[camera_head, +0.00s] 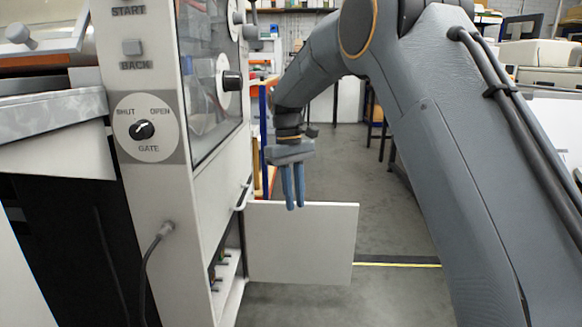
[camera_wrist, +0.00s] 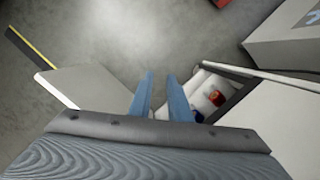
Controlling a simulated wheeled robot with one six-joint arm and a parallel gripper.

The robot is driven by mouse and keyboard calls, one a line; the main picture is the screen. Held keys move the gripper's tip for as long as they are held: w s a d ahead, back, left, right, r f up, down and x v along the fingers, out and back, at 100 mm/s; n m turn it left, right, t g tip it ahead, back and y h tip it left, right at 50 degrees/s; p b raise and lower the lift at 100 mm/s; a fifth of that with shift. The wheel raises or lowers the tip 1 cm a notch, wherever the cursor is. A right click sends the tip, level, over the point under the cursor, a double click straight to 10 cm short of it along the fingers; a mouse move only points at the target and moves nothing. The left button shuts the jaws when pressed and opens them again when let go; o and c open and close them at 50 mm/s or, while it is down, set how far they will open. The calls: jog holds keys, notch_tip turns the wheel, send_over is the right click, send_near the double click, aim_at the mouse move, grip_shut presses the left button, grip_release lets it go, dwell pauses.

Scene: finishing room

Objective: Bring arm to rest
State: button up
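My gripper (camera_head: 295,207) hangs with its two blue fingers pointing down, in front of the opened white door panel (camera_head: 303,245) of the machine. The wrist view shows the fingers (camera_wrist: 161,78) apart with a gap between them and nothing held. My arm reaches from the upper right across the picture to the gripper. The door panel also shows at the left of the wrist view (camera_wrist: 96,87), swung out from the cabinet. Whether the fingers touch the panel I cannot tell; they appear apart from it.
The machine's front (camera_head: 217,190) stands close on the left, with a gate knob (camera_head: 142,130) and a handle (camera_head: 243,196). Its open compartment (camera_wrist: 208,93) holds small red and blue parts. Grey floor (camera_head: 395,230) is clear beyond the panel. Shelves and benches stand behind.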

jog(key=s+a+t+y+b, duration=0.1)
jog(key=s+a+b, duration=0.15)
jog(key=s, duration=0.85)
jog(key=s+a+y+b, duration=0.1)
jog(key=s+a, duration=0.2)
jog(key=s, duration=0.7)
jog(key=s+d+f+b, duration=0.15)
jog(key=s+f, duration=0.25)
jog(key=s, duration=0.5)
jog(key=s+d+f+b, duration=0.15)
jog(key=s+f, duration=0.25)
jog(key=s, duration=0.5)
jog(key=d+r+m+p, duration=0.2)
jog(key=d+r+p, duration=0.5)
jog(key=p, duration=0.5)
jog(key=d+r+m+p, duration=0.2)
jog(key=d+r+p, duration=0.5)
jog(key=r+p, duration=0.5)
jog(key=d+r+m+h+p, duration=0.1)
jog(key=d+r+p, duration=0.6)
jog(key=p, duration=0.7)
notch_tip(320, 180, up, 3)
jog(key=shift+s+f+m+t, duration=0.15)
jog(key=shift+s+m+t, duration=0.2)
jog(key=shift+m, duration=0.55)
